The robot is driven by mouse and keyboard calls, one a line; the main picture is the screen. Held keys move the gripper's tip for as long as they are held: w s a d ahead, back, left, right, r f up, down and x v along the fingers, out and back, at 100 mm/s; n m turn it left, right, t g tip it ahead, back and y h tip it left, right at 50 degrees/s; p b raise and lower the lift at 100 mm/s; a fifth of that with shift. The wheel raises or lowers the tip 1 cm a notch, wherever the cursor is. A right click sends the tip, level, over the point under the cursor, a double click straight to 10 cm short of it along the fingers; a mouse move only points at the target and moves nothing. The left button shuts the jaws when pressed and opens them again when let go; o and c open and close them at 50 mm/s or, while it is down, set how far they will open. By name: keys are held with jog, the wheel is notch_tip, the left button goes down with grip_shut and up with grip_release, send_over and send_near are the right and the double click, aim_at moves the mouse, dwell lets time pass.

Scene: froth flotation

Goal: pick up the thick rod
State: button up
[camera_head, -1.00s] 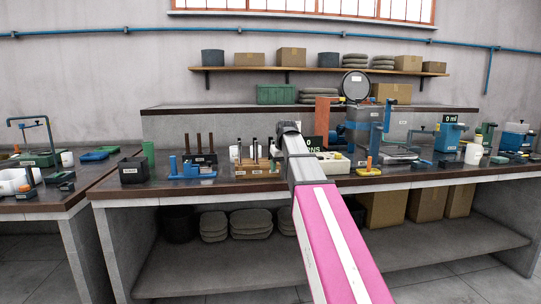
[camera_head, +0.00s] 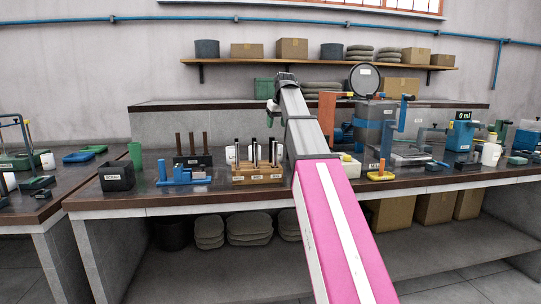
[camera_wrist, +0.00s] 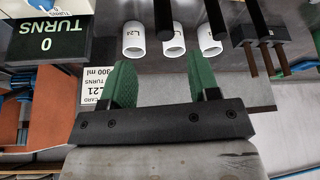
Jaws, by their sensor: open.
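My gripper (camera_head: 272,114) is open and empty, raised above the bench near the wooden rack. In the wrist view its green fingers (camera_wrist: 160,65) are spread with nothing between them. The wooden rack (camera_head: 257,179) holds several upright dark rods (camera_head: 254,152). Dark rods (camera_wrist: 215,18) also enter the top of the wrist view, beyond the fingertips. Left of the wooden rack, a black block (camera_head: 193,161) holds three brown rods (camera_head: 191,143); they also show at the right of the wrist view (camera_wrist: 266,58). I cannot tell which rod is the thick one.
White labelled cups (camera_wrist: 173,42) stand behind the dark rods. A TURNS display (camera_wrist: 48,38) is at the wrist view's left. A blue stand (camera_head: 180,177) and black box (camera_head: 116,177) sit left of the wooden rack. Blue equipment (camera_head: 375,125) stands to the right.

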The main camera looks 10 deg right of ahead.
aim_at(272, 138)
jog(key=shift+a+x, duration=0.15)
jog(key=shift+x, duration=2.55)
jog(key=shift+a+x, duration=0.15)
jog(key=shift+x, duration=2.55)
jog(key=shift+w+r, duration=0.1)
grip_shut()
